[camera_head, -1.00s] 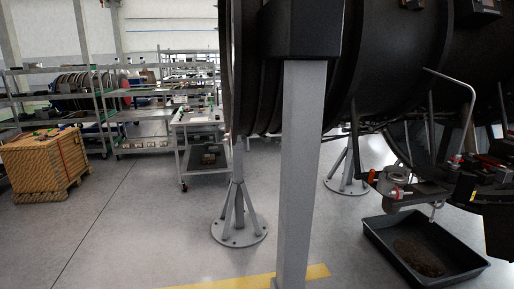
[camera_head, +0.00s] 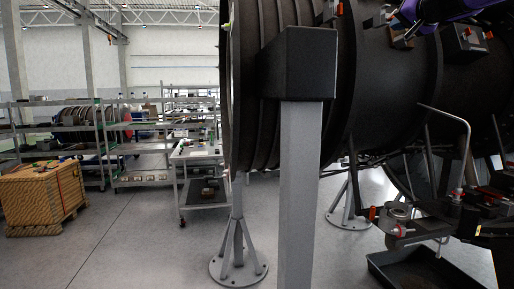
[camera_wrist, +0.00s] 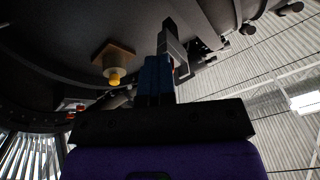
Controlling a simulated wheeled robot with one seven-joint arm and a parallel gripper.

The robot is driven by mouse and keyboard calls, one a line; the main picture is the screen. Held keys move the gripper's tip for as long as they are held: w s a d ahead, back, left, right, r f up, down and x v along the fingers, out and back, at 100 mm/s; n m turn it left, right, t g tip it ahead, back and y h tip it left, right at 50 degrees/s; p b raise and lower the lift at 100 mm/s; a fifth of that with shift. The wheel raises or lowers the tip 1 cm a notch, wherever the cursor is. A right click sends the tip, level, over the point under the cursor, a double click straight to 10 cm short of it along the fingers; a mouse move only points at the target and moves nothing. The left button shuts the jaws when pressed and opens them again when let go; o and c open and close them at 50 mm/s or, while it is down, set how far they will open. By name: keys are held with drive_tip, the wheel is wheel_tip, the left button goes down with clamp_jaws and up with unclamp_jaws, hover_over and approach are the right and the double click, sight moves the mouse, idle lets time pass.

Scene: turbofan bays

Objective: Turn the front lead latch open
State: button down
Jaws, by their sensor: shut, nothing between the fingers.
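My gripper (camera_head: 376,21) is at the upper right of the head view, in front of the black engine casing, at the end of my purple arm. In the wrist view my gripper (camera_wrist: 176,52) points up toward the casing, shut and empty. A yellow knob on a pale round base (camera_wrist: 113,75) is fixed to a brown plate, left of the fingers and apart from them. A brown plate (camera_head: 401,42) also shows just below my gripper in the head view. I cannot tell which fitting is the front lead latch; no latch handle shows clearly.
The black engine casing (camera_head: 385,90) fills the right side, with a grey post (camera_head: 299,190) in front. A dark box with red parts (camera_head: 467,40) sits on the casing at right. A black tray (camera_head: 380,262) lies on the floor.

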drive_tip(key=shift+w+a+r+y, duration=0.15)
drive_tip(key=shift+a+r, duration=0.1)
drive_tip(key=shift+a, duration=0.25)
drive_tip(key=shift+a+r+y, duration=0.15)
drive_tip(key=shift+a+r, duration=0.1)
drive_tip(key=shift+a, duration=0.2)
drive_tip(key=shift+a+f, duration=0.1)
drive_tip(key=shift+f, duration=0.1)
drive_tip(key=shift+a+f, duration=0.2)
drive_tip(key=shift+f, duration=0.05)
drive_tip(key=shift+v, duration=2.85)
drive_tip(key=shift+d, duration=0.25)
